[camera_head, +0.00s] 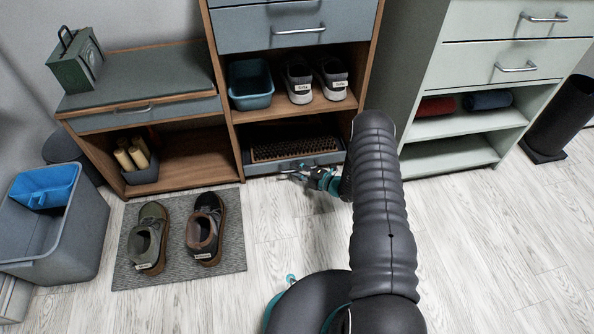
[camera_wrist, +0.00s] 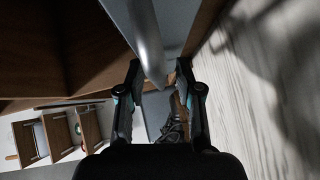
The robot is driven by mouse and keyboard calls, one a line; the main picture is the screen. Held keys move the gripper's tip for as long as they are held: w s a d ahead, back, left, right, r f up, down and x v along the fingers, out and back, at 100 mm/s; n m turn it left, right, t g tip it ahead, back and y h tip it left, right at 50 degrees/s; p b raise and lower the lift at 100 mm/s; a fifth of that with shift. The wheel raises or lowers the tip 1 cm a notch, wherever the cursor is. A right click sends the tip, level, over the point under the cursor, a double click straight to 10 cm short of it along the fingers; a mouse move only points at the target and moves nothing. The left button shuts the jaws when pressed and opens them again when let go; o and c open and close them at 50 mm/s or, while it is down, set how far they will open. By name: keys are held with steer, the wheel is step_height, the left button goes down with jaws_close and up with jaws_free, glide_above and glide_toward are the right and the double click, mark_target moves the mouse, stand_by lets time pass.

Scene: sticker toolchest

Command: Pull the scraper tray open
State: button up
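The scraper tray (camera_head: 262,167) is the low grey drawer at the bottom of the middle wooden cabinet. A dark bristled scraper (camera_head: 295,149) shows behind its front. My gripper (camera_head: 299,172) is at the tray's front, low above the floor, and my arm hides part of the right side. In the wrist view my gripper (camera_wrist: 159,70) has its two fingers spread apart. The tray's grey metal handle (camera_wrist: 147,40) reaches down into the gap between them. I see no finger closed on it; contact is unclear. The tray's grey front (camera_wrist: 174,25) is right beside the handle.
Shoes stand on a dark mat (camera_head: 236,262) on the floor at left. A teal bin (camera_head: 250,101) and sneakers (camera_head: 300,92) are on the shelf above. A pale green cabinet (camera_head: 446,155) stands at right. The floor (camera_head: 265,215) before the tray is clear.

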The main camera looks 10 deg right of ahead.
jaws_close()
stand_by(0.3)
